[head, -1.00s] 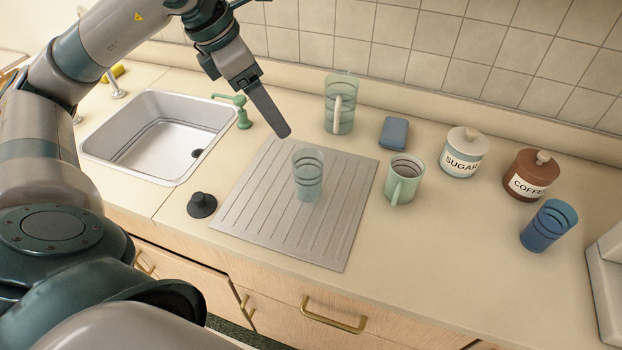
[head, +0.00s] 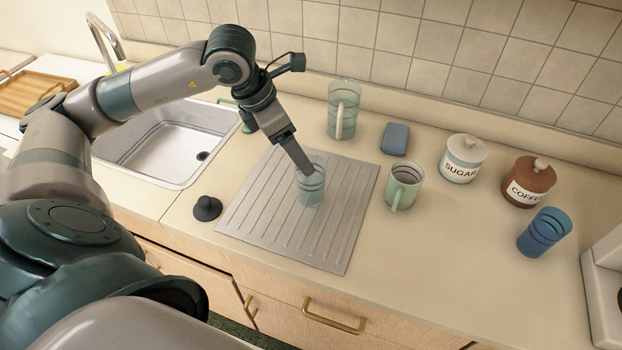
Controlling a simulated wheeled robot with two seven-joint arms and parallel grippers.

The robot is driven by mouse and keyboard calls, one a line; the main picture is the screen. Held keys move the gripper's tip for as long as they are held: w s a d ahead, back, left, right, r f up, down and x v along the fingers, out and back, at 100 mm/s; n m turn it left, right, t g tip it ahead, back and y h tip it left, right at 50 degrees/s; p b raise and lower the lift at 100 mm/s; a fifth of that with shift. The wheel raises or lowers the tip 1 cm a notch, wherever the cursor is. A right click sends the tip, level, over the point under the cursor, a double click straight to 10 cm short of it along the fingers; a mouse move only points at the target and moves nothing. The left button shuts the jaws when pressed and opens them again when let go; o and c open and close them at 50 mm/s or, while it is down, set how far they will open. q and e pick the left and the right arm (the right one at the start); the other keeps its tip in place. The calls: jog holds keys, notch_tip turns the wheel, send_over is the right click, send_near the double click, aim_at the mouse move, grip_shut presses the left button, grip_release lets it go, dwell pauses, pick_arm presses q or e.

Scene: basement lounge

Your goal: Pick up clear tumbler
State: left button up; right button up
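The clear tumbler (head: 313,190), a pale green see-through glass with darker bands, stands upright on the ribbed drainboard mat (head: 262,215). My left gripper (head: 307,170) reaches down from the upper left, its fingertip at the tumbler's rim. The fingers overlap in this view, so I cannot tell how far apart they are, whether one is inside the glass, or whether they touch it. My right gripper is not in view.
A clear pitcher (head: 342,112) and blue sponge (head: 395,139) are behind the mat; a green mug (head: 404,187) is to its right. Sugar (head: 463,160) and coffee (head: 528,182) jars and a blue tumbler (head: 544,233) stand farther right. A black stopper (head: 206,209) and sink (head: 165,150) are left.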

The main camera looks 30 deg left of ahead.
aim_at(311, 182)
pick_arm(q)
jog(key=shift+x, duration=1.1)
jog(key=p+x, duration=0.2)
jog(key=d+p+x, duration=0.1)
jog(key=x, duration=0.2)
jog(key=shift+w+p, duration=0.1)
jog(key=shift+p, duration=0.25)
jog(key=shift+r, duration=0.1)
jog(key=c, duration=1.6)
jog(key=shift+r, duration=0.15)
